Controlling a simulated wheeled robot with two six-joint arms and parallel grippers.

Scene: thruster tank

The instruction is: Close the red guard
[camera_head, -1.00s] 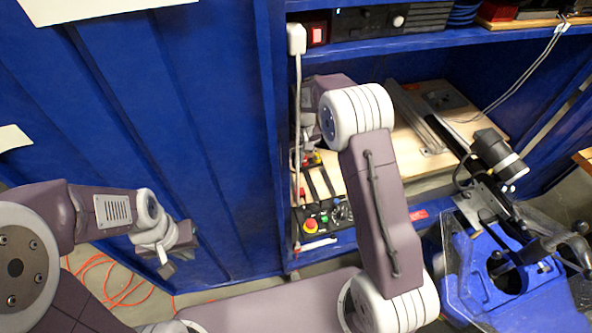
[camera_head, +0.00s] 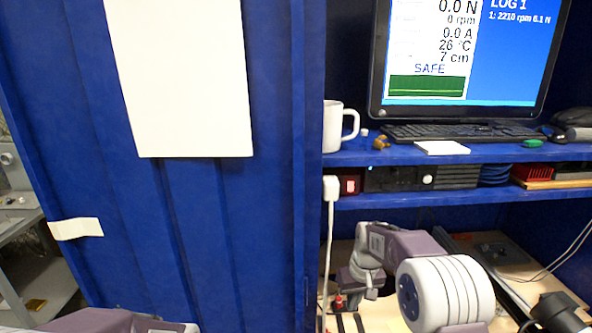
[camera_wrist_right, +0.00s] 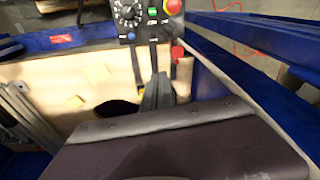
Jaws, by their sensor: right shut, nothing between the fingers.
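My right gripper (camera_head: 357,290) is at the workbench inside the blue cabinet, past my forearm. In the right wrist view its fingers (camera_wrist_right: 160,82) are together and empty, over the bench near the black control panel. A small red piece (camera_wrist_right: 177,52), which may be the red guard, stands just beyond the fingertips, a little to their right. I cannot tell whether it is raised or lowered, or whether the fingers touch it. A small red piece also shows by the gripper in the head view (camera_head: 338,300). My left gripper is out of view.
The control panel (camera_wrist_right: 141,14) carries a knob, several buttons and a red stop button (camera_wrist_right: 174,5). A monitor (camera_head: 465,55) reads SAFE, 0 rpm. A white mug (camera_head: 335,127) and keyboard (camera_head: 460,132) stand on the shelf above. The cabinet's blue edge (camera_wrist_right: 245,95) runs close beside the gripper.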

